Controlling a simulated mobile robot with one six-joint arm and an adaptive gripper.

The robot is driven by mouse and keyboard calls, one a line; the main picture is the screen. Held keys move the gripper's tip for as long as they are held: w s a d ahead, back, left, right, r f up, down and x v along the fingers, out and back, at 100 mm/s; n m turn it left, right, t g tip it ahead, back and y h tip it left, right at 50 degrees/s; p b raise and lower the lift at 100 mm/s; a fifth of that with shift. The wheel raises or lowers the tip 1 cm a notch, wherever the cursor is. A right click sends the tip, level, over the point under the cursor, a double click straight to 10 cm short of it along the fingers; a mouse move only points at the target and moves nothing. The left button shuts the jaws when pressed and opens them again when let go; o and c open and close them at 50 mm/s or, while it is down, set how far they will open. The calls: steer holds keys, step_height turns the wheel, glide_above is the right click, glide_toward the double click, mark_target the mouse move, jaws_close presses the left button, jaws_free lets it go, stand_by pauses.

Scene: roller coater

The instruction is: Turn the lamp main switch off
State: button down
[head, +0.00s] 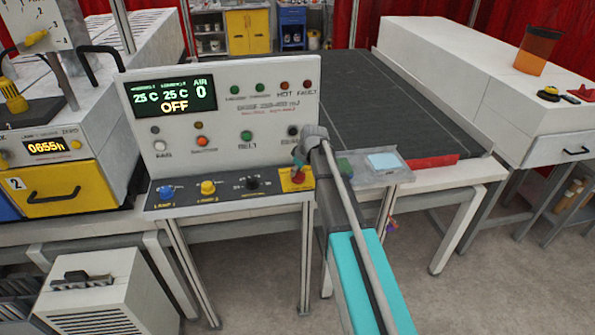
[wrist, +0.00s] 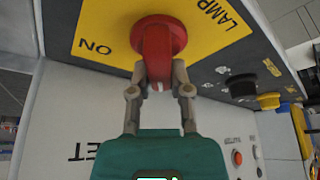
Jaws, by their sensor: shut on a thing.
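The lamp main switch is a red rotary knob (wrist: 158,38) on a yellow plate (wrist: 95,28). The plate carries the words "ON" and "LAMP", upside down in the wrist view. In the head view the red knob (head: 298,177) sits at the right end of the sloping control shelf, partly hidden by my gripper (head: 300,160). In the wrist view my gripper (wrist: 157,85) has its two fingers closed on the knob's grip bar. The word for the off position is not readable in either view.
A blue knob (head: 166,192), a yellow knob (head: 208,187) and a black knob (head: 252,182) stand left of the switch. The panel display (head: 172,97) reads "25 C 25 C", "AIR 0" and "OFF". A dark conveyor belt (head: 400,100) lies behind.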

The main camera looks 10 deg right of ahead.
steer(key=shift+n, duration=0.5)
steer(key=shift+g, duration=0.3)
steer(key=c, duration=0.6)
jaws_free()
steer(key=shift+o, duration=0.2)
